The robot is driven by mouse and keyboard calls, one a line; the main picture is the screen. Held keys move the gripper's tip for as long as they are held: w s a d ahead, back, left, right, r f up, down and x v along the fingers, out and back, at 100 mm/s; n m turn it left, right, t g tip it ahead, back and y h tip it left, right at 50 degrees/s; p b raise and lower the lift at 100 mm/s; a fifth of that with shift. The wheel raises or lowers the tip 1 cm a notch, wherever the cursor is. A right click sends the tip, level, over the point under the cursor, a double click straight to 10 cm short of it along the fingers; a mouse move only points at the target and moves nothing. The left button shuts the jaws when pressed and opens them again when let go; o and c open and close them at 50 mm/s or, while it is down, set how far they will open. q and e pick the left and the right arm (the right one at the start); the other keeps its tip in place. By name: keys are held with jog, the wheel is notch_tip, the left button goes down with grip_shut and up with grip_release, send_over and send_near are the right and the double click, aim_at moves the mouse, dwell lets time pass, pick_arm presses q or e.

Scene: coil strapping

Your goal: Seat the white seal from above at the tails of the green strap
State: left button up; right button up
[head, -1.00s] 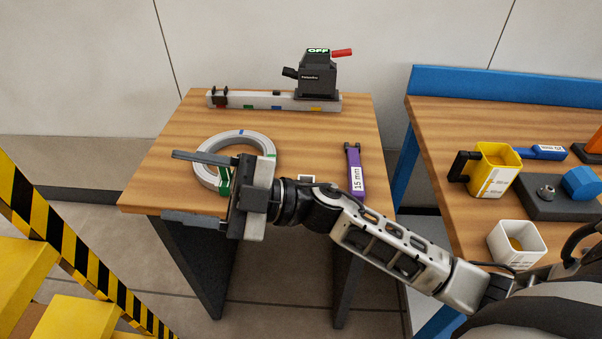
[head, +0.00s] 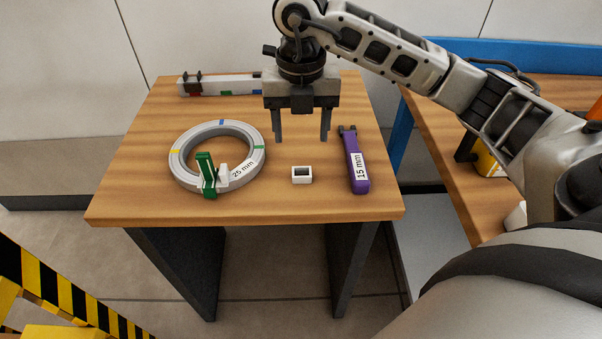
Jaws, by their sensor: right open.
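The white seal (head: 302,175) is a small hollow block lying on the wooden table, right of the coil. The green strap (head: 208,176) stands up at the near side of the grey coil (head: 181,160), with its tails upright beside a small white piece. The coil lies flat and bears a "25 mm" label. My right gripper (head: 301,138) points down with its fingers apart and empty, above and a little behind the white seal. My left gripper is not in view.
A purple tool (head: 356,170) marked "15 mm" lies right of the seal. A white bar (head: 225,85) lies along the table's back, partly behind my right gripper. A second table with a blue back edge (head: 520,57) stands at the right. The table front is clear.

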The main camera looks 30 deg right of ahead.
aim_at(302, 166)
notch_tip(302, 166, down, 10)
jog(key=shift+r+p, duration=0.1)
jog(key=shift+p, duration=0.5)
jog(key=c, duration=1.1)
